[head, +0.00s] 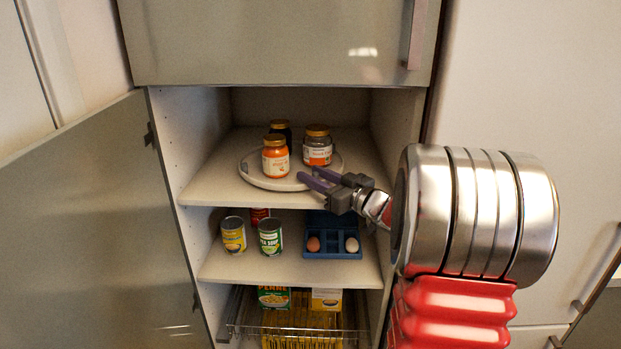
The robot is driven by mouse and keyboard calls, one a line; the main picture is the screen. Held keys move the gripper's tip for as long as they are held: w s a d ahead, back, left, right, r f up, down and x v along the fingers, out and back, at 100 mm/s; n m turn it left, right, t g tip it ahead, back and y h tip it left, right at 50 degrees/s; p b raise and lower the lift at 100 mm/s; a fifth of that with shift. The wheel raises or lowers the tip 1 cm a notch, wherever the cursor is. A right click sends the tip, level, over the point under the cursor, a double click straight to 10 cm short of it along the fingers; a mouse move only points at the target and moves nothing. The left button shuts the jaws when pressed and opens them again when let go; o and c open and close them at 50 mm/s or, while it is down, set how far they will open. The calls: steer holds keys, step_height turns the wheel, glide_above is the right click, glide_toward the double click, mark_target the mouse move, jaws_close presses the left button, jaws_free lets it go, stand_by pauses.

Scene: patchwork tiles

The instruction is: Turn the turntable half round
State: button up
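The turntable (258,179) is a pale round disc on the upper shelf of the open cabinet. It bears three jars with gold lids: an orange-filled jar (275,157) at the front left, a reddish-brown jar (317,148) at the right, and a dark jar (281,128) behind, partly hidden. My gripper (308,179) reaches in from the right, its purple fingers at the front right rim of the turntable. The fingers are apart with a gap between them. I cannot tell whether they touch the rim. No object shows between them.
The shelf below holds several cans (270,237) and a blue egg tray (333,239) with eggs. A wire drawer (284,331) with boxes is at the bottom. The cabinet door (95,235) stands open at left. The right cabinet wall is close to my arm.

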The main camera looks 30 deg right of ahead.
steer(key=shift+s, duration=0.1)
steer(key=shift+s+d, duration=0.1)
steer(key=shift+s, duration=0.1)
steer(key=v, duration=1.3)
steer(key=shift+s, duration=0.1)
steer(key=shift+c, duration=0.3)
